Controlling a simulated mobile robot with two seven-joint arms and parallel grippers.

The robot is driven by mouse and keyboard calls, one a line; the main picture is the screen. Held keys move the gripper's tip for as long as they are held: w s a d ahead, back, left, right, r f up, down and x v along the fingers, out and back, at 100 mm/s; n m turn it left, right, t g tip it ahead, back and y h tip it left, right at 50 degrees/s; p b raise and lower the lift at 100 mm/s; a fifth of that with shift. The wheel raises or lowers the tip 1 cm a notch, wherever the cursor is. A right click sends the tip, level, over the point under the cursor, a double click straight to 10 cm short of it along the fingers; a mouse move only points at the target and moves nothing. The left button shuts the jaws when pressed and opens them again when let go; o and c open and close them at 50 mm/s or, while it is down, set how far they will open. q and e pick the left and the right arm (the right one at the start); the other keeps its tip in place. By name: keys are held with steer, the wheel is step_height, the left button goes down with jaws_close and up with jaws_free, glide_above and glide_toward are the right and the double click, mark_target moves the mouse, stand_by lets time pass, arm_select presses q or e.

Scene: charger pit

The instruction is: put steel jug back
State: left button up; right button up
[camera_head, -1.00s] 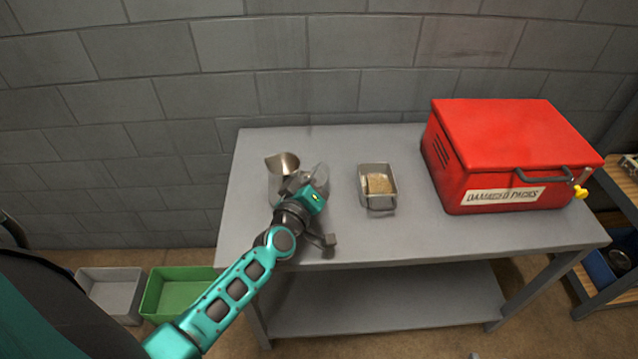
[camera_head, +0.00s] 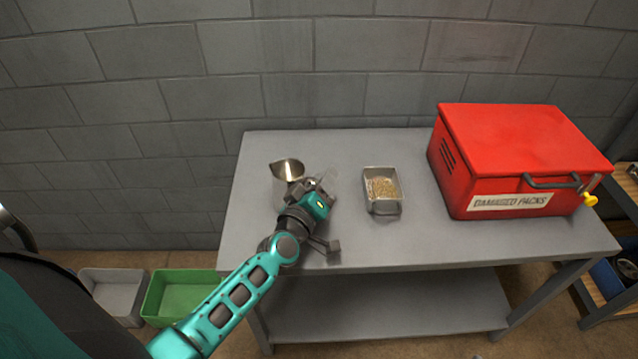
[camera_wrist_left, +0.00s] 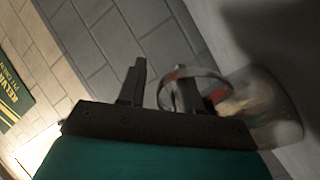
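The steel jug (camera_head: 288,169) stands on the left part of the grey table, its shiny rim and spout facing up. My left gripper (camera_head: 322,184) is just to the right of it and partly hides its body. In the left wrist view, the fingers are apart, and a rounded shiny loop (camera_wrist_left: 163,92), apparently the jug's handle, shows around the right finger. A blurred, glassy-looking body (camera_wrist_left: 275,108) lies right of that finger. I cannot tell whether a finger touches the loop. My right gripper is out of view.
A metal tray (camera_head: 386,209) of tan grains sits right of the gripper on the table (camera_head: 330,140). A red box (camera_head: 520,140) labelled "DAMAGED PACKS" fills the table's right side. Grey (camera_head: 112,275) and green (camera_head: 180,278) bins stand on the floor at left. The table's front middle is clear.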

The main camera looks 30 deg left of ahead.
arm_select(q)
steer(key=s, duration=0.7)
steer(key=s+d+p, duration=0.1)
steer(key=s, duration=0.3)
steer(key=shift+s+r, duration=0.2)
steer(key=shift+r, duration=0.05)
steer(key=shift+s+d, duration=0.2)
steer(key=s+d+f+m+g+h, duration=0.4)
steer(key=s+d+m+g, duration=0.3)
steer(key=m, duration=0.6)
steer(key=shift+d+f+h, duration=0.3)
steer(key=shift+d+f, duration=0.6)
steer(key=shift+d, duration=0.15)
